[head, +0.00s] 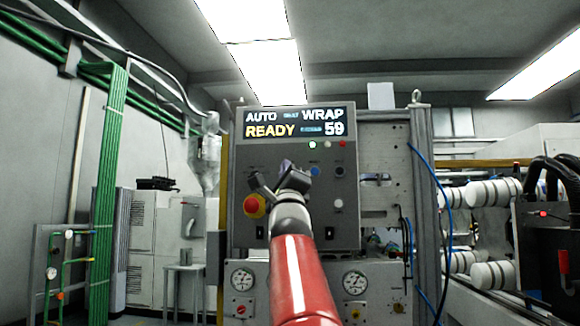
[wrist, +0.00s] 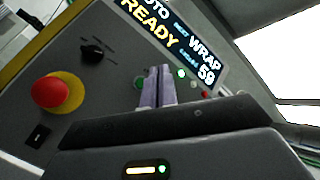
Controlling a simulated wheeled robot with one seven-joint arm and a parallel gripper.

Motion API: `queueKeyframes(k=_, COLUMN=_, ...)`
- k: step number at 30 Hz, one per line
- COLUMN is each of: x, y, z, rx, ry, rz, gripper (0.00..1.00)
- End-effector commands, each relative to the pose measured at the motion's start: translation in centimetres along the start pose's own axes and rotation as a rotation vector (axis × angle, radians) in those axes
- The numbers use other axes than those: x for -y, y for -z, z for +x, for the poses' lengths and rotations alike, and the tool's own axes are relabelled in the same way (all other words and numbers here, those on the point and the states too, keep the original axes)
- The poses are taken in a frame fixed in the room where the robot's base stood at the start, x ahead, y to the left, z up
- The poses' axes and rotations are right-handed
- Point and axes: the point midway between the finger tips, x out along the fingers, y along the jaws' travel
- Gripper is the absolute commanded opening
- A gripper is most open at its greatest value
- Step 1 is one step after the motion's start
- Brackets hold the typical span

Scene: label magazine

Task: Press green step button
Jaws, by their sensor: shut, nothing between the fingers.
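The grey control panel (head: 345,215) faces me in the head view, with a lit display (head: 295,122) reading AUTO, WRAP, READY and 59. My gripper (head: 287,166) is in front of the panel's middle, below the display. In the wrist view my gripper's fingers (wrist: 154,84) are together and empty, pointing at the panel. A small greenish button (wrist: 139,82) shows partly at the left edge of the fingertips; I cannot tell whether they touch it. In the head view my gripper hides that part of the panel.
A red emergency knob on a yellow base (wrist: 55,91) and a black rotary switch (wrist: 95,50) are left of the fingers. A small green-white lamp (wrist: 181,73) is right of them. Blue (head: 315,171) and white (head: 338,204) buttons are right of my gripper.

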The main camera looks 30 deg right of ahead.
Motion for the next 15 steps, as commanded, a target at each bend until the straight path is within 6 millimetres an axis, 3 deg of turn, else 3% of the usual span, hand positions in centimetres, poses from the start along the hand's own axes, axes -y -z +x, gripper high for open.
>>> queueKeyframes(k=1, x=-0.1, y=0.3, z=1.1, rx=-0.003, ry=-0.002, rz=-0.005, gripper=0.00)
queueKeyframes(k=6, x=-1.3, y=1.5, z=2.6, rx=-0.002, ry=-0.003, rz=-0.005, gripper=0.00)
queueKeyframes(k=15, x=-2.7, y=2.8, z=4.0, rx=-0.001, ry=0.000, rz=-0.002, gripper=0.00)
